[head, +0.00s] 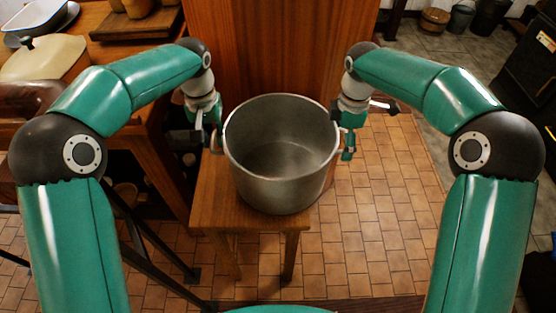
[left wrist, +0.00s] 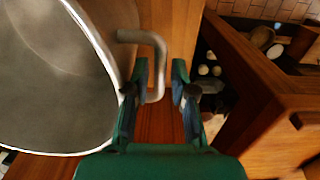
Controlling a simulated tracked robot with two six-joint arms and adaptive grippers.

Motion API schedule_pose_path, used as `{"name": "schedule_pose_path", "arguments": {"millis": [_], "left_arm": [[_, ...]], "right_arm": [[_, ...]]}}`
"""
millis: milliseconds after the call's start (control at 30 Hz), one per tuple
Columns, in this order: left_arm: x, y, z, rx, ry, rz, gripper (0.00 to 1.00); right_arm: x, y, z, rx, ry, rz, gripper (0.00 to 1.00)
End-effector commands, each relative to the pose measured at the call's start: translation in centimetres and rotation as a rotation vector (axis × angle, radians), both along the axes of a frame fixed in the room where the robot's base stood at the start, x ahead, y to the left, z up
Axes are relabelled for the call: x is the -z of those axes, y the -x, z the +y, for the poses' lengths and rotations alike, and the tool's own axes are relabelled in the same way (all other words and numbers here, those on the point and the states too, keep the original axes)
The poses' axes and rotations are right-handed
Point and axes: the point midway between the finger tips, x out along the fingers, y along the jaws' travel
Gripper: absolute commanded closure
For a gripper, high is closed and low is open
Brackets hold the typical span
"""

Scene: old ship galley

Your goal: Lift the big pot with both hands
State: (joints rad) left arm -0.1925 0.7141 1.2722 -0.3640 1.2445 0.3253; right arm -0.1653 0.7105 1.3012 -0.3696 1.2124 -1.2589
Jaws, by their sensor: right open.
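The big pot (head: 281,185) is a wide grey metal pot, empty, upright on a small wooden stool (head: 214,213). Its near wall and rim fill the left of the left wrist view (left wrist: 45,90). A bent metal handle (left wrist: 157,52) stands out from its side there. My left gripper (head: 203,143) is at the pot's left side; in the left wrist view its fingers (left wrist: 163,88) are apart, with the handle's outer bar between them and a gap on the right. My right gripper (head: 348,145) is open at the pot's right side; the right handle is hard to make out.
A wooden counter (head: 150,125) stands close on the left, with a lidded pan (head: 45,59) on its top. A wooden panel (head: 280,45) rises behind the pot. The tiled floor (head: 385,200) on the right is clear. Buckets (head: 461,18) stand far back right.

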Motion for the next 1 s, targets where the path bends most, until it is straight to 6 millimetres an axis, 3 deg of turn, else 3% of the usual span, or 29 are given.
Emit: {"name": "schedule_pose_path", "arguments": {"millis": [433,600,933,1000], "left_arm": [[0.93,0.03,0.04,0.0,0.0,0.001,0.75],[0.91,0.03,0.05,0.0,0.0,0.001,1.0],[0.87,0.04,0.08,-0.001,0.0,0.0,1.0],[0.87,0.04,0.09,-0.001,0.0,0.0,1.0]], "right_arm": [[0.93,0.02,0.0,0.0,0.0,0.001,0.0],[0.92,0.01,0.03,-0.001,0.0,0.001,0.27],[0.9,-0.02,0.07,-0.001,0.0,0.0,0.82],[0.89,-0.03,0.08,-0.001,0.0,0.0,0.83]]}}
